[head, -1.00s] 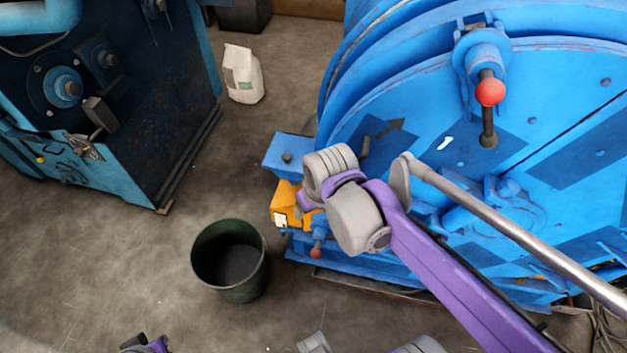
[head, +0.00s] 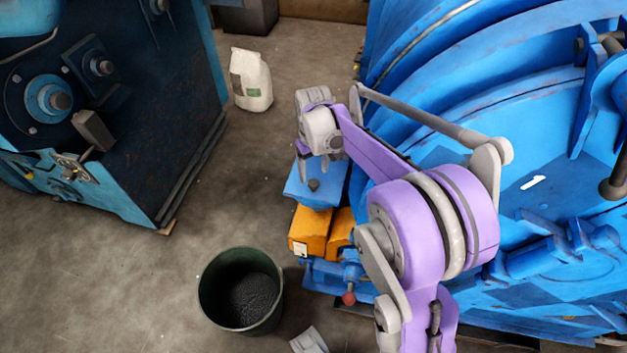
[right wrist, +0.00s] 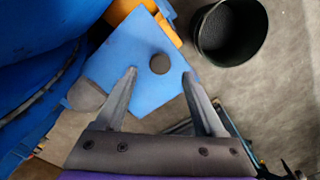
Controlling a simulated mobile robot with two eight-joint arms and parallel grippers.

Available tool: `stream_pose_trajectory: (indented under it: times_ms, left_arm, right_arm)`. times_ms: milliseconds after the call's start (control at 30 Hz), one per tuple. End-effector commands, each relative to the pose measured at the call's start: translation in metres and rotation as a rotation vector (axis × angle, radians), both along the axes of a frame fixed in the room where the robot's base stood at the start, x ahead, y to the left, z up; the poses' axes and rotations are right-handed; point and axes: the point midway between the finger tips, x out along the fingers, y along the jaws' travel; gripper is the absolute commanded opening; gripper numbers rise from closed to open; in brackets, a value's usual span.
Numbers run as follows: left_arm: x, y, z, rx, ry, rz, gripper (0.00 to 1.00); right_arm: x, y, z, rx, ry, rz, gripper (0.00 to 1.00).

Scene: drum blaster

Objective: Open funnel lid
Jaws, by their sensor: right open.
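The funnel lid (head: 318,192) is a flat blue plate with a dark round knob (head: 314,184), at the left side of the big blue machine, above orange parts. It lies flat and looks closed. My right gripper (head: 303,163) is over the far left part of the lid, partly hidden by its own wrist. In the right wrist view the right gripper (right wrist: 158,73) is open and empty. Its two fingers are spread with the knob (right wrist: 159,63) between and just beyond their tips. I cannot tell the height gap to the lid (right wrist: 130,50). My left gripper is not in view.
A dark green bucket (head: 205,300) stands on the floor below left of the orange parts (head: 312,228). A white bag (head: 250,80) stands farther back. A dark blue machine (head: 150,110) is at left. The big blue drum machine (head: 540,110) fills the right. Open floor lies between.

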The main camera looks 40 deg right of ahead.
Motion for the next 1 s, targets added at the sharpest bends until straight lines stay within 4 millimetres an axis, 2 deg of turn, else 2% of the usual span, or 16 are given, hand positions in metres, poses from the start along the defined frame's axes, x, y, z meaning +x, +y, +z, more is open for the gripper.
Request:
stream_pose_trajectory:
  times_ms: [100,233,400,633,667,1000]
  left_arm:
    - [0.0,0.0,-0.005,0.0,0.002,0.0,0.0]
    - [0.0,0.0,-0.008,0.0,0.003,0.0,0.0]
    - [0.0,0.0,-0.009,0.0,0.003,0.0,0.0]
    - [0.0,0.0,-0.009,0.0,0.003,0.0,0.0]
    - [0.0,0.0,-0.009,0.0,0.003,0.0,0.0]
    - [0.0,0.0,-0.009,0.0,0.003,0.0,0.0]
  right_arm:
    - [0.0,0.0,-0.022,0.0,0.0,0.0,0.71]
    - [0.0,0.0,-0.037,0.0,0.0,0.0,0.71]
    - [0.0,0.0,-0.044,0.0,-0.001,0.0,0.71]
    - [0.0,0.0,-0.044,0.0,-0.001,0.0,0.71]
    - [0.0,0.0,-0.044,0.0,-0.001,0.0,0.68]
    - [0.0,0.0,-0.044,0.0,-0.001,0.0,0.06]
